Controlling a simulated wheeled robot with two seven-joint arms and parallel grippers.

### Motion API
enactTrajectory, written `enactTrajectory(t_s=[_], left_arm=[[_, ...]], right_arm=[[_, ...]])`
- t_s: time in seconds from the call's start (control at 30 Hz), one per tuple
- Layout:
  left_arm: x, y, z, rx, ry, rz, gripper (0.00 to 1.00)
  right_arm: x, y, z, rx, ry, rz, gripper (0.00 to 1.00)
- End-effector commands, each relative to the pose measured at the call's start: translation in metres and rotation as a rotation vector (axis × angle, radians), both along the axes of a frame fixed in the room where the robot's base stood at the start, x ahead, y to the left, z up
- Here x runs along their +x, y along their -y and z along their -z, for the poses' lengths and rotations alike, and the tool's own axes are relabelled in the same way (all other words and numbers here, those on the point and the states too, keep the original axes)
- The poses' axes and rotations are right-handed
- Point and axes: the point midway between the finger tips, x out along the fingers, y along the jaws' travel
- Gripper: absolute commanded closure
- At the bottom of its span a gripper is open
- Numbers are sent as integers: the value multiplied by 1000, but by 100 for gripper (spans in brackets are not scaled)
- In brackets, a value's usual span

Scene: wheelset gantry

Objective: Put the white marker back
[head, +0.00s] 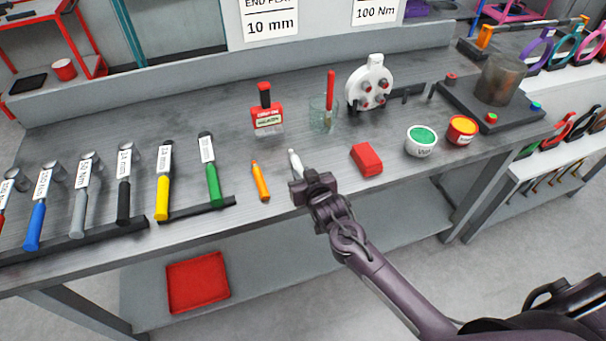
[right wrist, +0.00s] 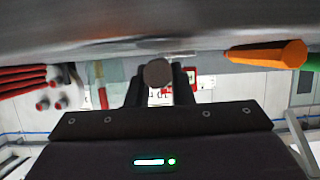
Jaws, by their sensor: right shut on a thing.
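The white marker (head: 295,163) shows in the head view at the middle of the grey workbench, leaning up and away from my right gripper (head: 302,181). The right gripper is shut on it near its lower end. In the right wrist view, a round dark marker end sits between the fingers (right wrist: 158,85). I cannot tell whether the marker touches the bench. A clear glass cup (head: 318,117) with a red marker (head: 330,88) standing in it is behind and to the right. An orange marker (head: 260,181) lies to the left. My left gripper is out of view.
A red block (head: 366,159) lies right of the gripper, with a green-topped pot (head: 421,141) and an orange-topped pot (head: 461,130) beyond. A red-labelled holder (head: 266,117) stands left of the cup. Several torque-type tools line the left side. Bench between gripper and cup looks clear.

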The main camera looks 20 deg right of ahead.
Motion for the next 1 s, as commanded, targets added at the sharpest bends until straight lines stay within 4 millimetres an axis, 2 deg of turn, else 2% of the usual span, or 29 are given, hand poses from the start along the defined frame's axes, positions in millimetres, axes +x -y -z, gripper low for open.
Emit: enactTrajectory(t_s=[0.57,0.6,0.73,0.77,1.0], left_arm=[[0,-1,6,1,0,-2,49],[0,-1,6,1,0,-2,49],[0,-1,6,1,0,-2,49],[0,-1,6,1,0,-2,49],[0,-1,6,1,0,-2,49]], right_arm=[[0,0,11,0,1,0,100],[0,0,11,0,1,0,74],[0,0,11,0,0,0,57],[0,0,11,0,0,0,54],[0,0,11,0,0,0,54]])
